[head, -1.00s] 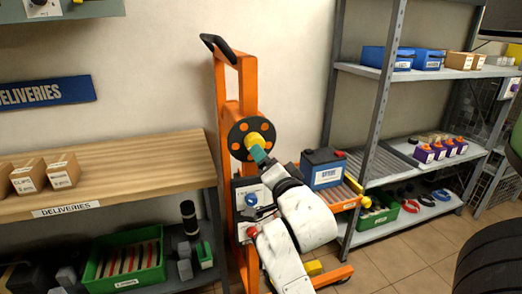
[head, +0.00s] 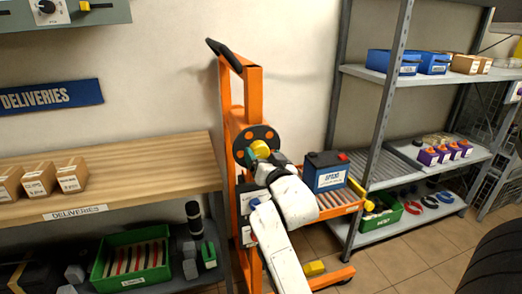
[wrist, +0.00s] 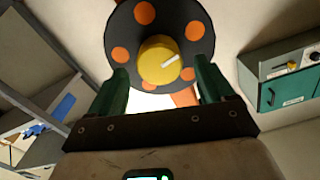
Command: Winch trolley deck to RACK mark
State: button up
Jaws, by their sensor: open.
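The orange winch trolley (head: 226,100) stands against the wall between the bench and the shelving. Its black winch wheel with orange spots (wrist: 120,32) has a yellow hub knob (wrist: 158,60) with a pale pointer line; the knob also shows in the head view (head: 260,148). My gripper (wrist: 162,72) is open, its green fingers on either side of the knob's lower part; I cannot tell if they touch it. In the head view my wrist hides the wheel's lower part. The orange-edged deck (head: 338,209) carries a dark blue battery (head: 326,172). No RACK mark is readable.
The grey rack (head: 410,158) stands right of the deck, with blue bins (head: 393,62) and purple items (head: 445,153). The wooden deliveries bench (head: 110,172) is on the left, with a green tray (head: 132,260) below. Tiled floor (head: 385,265) is open at front right.

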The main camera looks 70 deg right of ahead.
jog(key=shift+x, duration=1.45)
jog(key=c, duration=1)
jog(key=shift+o, duration=0.2)
jog(key=shift+f+m+b, duration=0.15)
jog(key=shift+m+b, duration=0.45)
jog(key=shift+m, duration=1.3)
jog(key=o, duration=1)
jog(key=shift+c, duration=0.2)
jog(key=shift+s, duration=0.1)
jog(key=b+v, duration=0.2)
jog(key=v, duration=0.8)
jog(key=shift+s+a, duration=0.2)
jog(key=shift+a, duration=0.15)
